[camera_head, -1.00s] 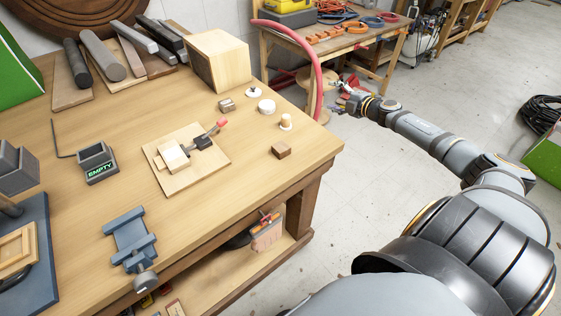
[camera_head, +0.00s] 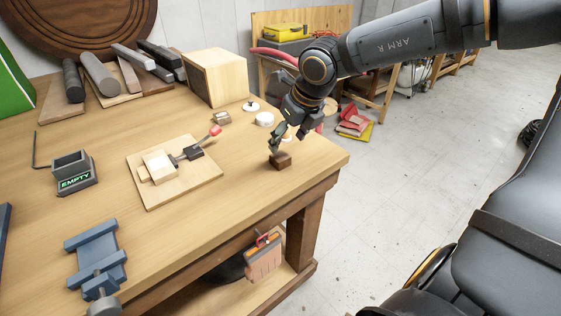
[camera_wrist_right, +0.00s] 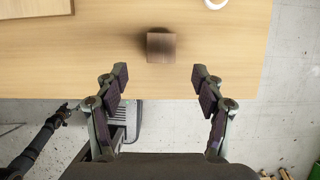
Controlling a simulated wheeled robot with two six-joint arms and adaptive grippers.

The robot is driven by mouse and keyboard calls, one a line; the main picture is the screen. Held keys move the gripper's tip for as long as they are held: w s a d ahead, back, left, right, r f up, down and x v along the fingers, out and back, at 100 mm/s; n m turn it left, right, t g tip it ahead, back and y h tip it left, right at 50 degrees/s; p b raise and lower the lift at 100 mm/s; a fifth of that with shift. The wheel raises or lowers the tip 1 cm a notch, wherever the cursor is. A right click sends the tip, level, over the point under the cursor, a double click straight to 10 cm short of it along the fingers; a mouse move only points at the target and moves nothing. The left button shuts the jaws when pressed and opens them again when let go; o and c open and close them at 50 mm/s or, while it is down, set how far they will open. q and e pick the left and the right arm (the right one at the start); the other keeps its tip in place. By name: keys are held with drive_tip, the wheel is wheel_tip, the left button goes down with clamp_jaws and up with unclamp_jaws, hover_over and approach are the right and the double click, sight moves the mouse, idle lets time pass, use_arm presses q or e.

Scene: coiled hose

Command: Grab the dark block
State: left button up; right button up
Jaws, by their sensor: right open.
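The dark block (camera_head: 281,161) is a small dark brown wooden cube on the workbench top near its right edge. In the right wrist view the block (camera_wrist_right: 161,46) lies ahead of the fingertips, roughly midway between them. My right gripper (camera_head: 289,143) is just above the block in the head view, pointing down. In the right wrist view the right gripper (camera_wrist_right: 158,76) has its fingers wide apart with nothing between them. It does not appear to touch the block. My left gripper is not in view.
A toggle clamp on a wooden board (camera_head: 205,190) lies left of the block. A white disc (camera_head: 264,119) and a small metal piece (camera_head: 222,118) sit behind. A wooden box (camera_head: 232,80) stands at the back. The bench top in front of the block is clear.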

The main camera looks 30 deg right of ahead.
sight(282, 157)
drive_tip(key=x, duration=0.2)
drive_tip(key=shift+w+f, duration=0.2)
drive_tip(key=shift+w, duration=0.05)
drive_tip(key=x, duration=0.5)
drive_tip(key=shift+s+d+f, duration=0.1)
drive_tip(key=shift+s+f, duration=0.15)
drive_tip(key=shift+s+r, duration=0.1)
drive_tip(key=shift+s, duration=0.05)
drive_tip(key=shift+c, duration=0.3)
drive_tip(key=c, duration=1)
drive_tip(key=shift+c, duration=0.4)
drive_tip(key=shift+r+p, duration=0.1)
drive_tip(key=shift+p, duration=0.25)
